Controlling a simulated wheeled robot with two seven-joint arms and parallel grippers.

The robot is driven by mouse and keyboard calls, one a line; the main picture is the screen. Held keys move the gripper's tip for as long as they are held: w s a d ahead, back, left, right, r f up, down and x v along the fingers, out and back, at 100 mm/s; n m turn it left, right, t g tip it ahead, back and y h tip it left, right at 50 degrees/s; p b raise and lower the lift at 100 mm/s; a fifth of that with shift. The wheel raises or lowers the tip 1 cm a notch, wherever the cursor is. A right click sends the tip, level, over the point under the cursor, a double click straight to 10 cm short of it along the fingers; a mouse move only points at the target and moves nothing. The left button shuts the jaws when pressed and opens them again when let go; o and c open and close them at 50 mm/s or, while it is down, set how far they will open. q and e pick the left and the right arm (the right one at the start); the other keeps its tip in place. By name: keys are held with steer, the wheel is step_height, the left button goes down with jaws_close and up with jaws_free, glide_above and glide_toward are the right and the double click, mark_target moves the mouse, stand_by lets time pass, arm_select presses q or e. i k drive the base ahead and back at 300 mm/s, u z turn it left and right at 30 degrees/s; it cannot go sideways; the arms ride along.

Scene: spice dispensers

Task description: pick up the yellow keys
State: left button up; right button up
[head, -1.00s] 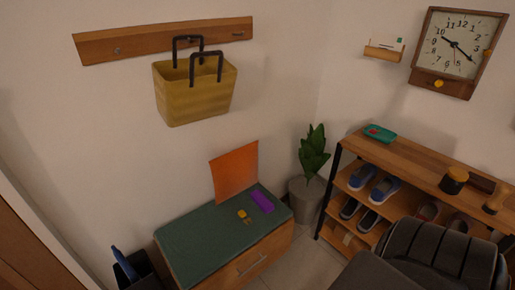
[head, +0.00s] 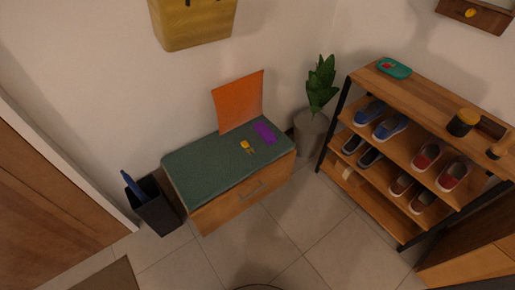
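The yellow keys (head: 246,146) lie on the green cushioned top of a wooden drawer bench (head: 197,177), near its back middle in the head view. They have a yellow tag or head, with small key parts at its lower right. A purple item (head: 264,133) lies just to their right, and an orange sheet (head: 238,102) stands upright behind them. Neither of my grippers shows in the head view.
A shoe rack (head: 408,118) with several shoes stands at the right. A potted plant (head: 312,122) stands between bench and rack. A black bin (head: 157,209) holding a blue umbrella-like item is left of the bench. The tiled floor (head: 285,235) in front is clear.

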mark_target(245, 143)
steer(key=k, duration=1.3)
steer(key=z, duration=0.4)
steer(key=i, duration=0.4)
steer(key=z, duration=0.75)
steer(key=i, duration=1.6)
steer(key=u, duration=1.05)
steer(key=i, duration=0.6)
steer(key=u, duration=0.7)
